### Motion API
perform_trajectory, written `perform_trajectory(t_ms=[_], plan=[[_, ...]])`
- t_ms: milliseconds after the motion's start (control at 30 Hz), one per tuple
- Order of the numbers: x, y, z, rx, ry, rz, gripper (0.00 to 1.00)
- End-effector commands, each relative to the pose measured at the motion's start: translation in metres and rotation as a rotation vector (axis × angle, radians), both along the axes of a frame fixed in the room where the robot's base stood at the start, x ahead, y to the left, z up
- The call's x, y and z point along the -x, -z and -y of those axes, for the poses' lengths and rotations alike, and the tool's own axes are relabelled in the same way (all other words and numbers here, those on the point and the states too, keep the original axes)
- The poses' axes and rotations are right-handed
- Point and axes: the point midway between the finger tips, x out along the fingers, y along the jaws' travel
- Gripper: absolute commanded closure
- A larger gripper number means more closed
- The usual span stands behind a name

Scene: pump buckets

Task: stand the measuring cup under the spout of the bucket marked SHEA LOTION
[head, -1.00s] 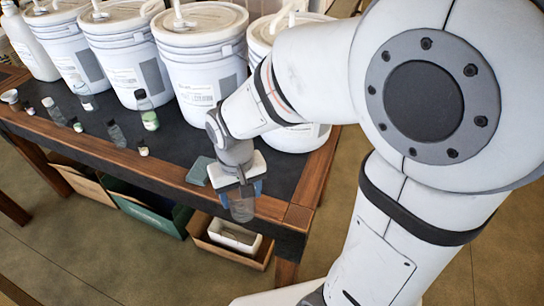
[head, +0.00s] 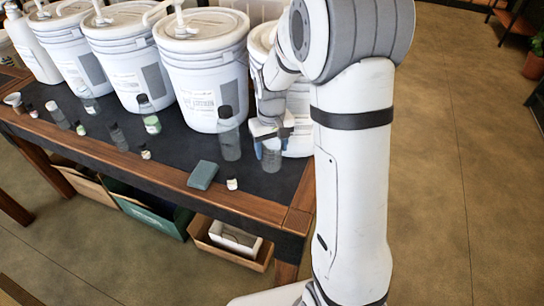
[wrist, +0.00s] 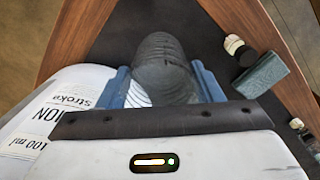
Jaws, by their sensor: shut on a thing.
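My gripper (head: 270,132) is shut on the clear measuring cup (head: 271,158), at the table's right part, close in front of the rightmost bucket (head: 297,135). In the wrist view the cup (wrist: 165,68) sits between my blue fingers (wrist: 163,86). I cannot tell whether its base touches the table. In the wrist view the bucket (wrist: 75,82) stands at left; its cut-off label shows "ION" and "100 ml stroke". My arm hides much of this bucket in the head view, and its spout is not visible.
More white pump buckets (head: 203,75) stand in a row to the left. A dark-capped clear bottle (head: 229,135) stands left of the cup.

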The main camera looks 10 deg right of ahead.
Motion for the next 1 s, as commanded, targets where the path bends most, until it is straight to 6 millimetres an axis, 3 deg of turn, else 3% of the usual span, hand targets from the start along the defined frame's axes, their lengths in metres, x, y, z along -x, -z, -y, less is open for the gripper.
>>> perform_trajectory(t_ms=[267, 433, 867, 900, 1000], plan=[[0.000, 0.022, 0.000, 0.000, 0.001, 0.000, 0.62], [0.001, 0.047, 0.000, 0.000, 0.002, -0.002, 0.62], [-0.003, 0.056, 0.003, 0.000, 0.002, 0.002, 0.62], [-0.003, 0.055, 0.003, 0.000, 0.003, 0.002, 0.38], [-0.003, 0.054, 0.003, 0.000, 0.003, 0.002, 0.30]])
